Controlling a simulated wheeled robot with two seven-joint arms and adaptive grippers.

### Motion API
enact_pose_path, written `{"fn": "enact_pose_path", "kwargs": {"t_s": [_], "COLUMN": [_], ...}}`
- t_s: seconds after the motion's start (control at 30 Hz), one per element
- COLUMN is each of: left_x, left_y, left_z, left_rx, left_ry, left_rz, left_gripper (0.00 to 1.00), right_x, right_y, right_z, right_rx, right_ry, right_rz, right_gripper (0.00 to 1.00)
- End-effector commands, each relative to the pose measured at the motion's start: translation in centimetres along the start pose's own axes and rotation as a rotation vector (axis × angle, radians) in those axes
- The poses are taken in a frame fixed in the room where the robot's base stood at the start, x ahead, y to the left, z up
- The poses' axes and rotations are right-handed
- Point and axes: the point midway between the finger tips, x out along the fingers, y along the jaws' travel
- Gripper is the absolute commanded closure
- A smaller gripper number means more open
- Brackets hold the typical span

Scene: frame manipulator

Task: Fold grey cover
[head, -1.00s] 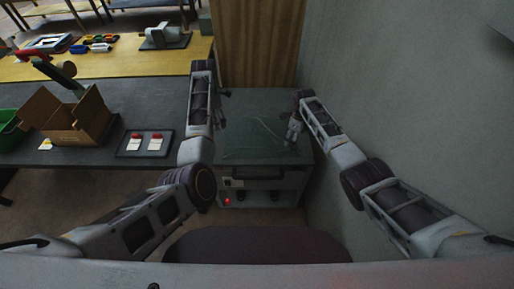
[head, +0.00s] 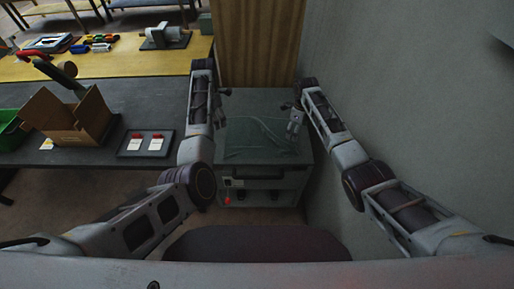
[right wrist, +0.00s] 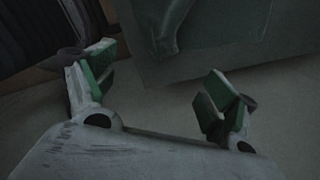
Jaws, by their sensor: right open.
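The grey cover (head: 258,132) lies creased over the top of a low box-shaped machine between my two arms. In the right wrist view the cover (right wrist: 230,20) shows as a dark grey-green sheet at the top, with a raised fold near its left part. My right gripper (head: 293,125) is at the right edge of the machine top. In the wrist view its green-padded fingers (right wrist: 162,88) are apart with nothing between them. My left gripper (head: 222,105) is at the left edge of the top; its fingers are too small to read.
The machine front (head: 262,185) has a handle and a red light. A grey wall (head: 400,90) stands close on the right and a wooden panel (head: 258,40) behind. On the left, a dark table (head: 100,165) holds an open cardboard box (head: 70,118) and a tray (head: 146,153).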

Motion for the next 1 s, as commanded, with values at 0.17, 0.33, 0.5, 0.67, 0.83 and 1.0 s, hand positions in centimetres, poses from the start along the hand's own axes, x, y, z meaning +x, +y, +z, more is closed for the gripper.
{"fn": "enact_pose_path", "kwargs": {"t_s": [0.17,0.33,0.5,0.67,0.83,1.0], "left_x": [0.0,0.0,0.0,0.0,0.0,0.0], "left_y": [0.0,0.0,0.0,0.0,0.0,0.0], "left_z": [0.0,0.0,0.0,0.0,0.0,0.0], "left_rx": [0.0,0.0,0.0,0.0,0.0,0.0], "left_ry": [0.0,0.0,0.0,0.0,0.0,0.0], "left_rz": [0.0,0.0,0.0,0.0,0.0,0.0], "left_gripper": [0.14,0.14,0.14,0.14,0.14,0.14], "right_x": [0.0,-0.1,-0.5,-1.6,-3.7,-6.2], "right_y": [0.0,0.0,0.0,0.0,-0.1,-0.1], "right_z": [0.0,0.0,0.0,0.1,0.1,0.1], "right_rx": [0.0,0.0,0.0,-0.001,0.0,0.0], "right_ry": [0.001,0.001,0.0,-0.001,-0.002,-0.002], "right_rz": [0.0,0.0,0.0,-0.001,-0.002,-0.002], "right_gripper": [0.14,0.14,0.14,0.14,0.14,0.14]}}
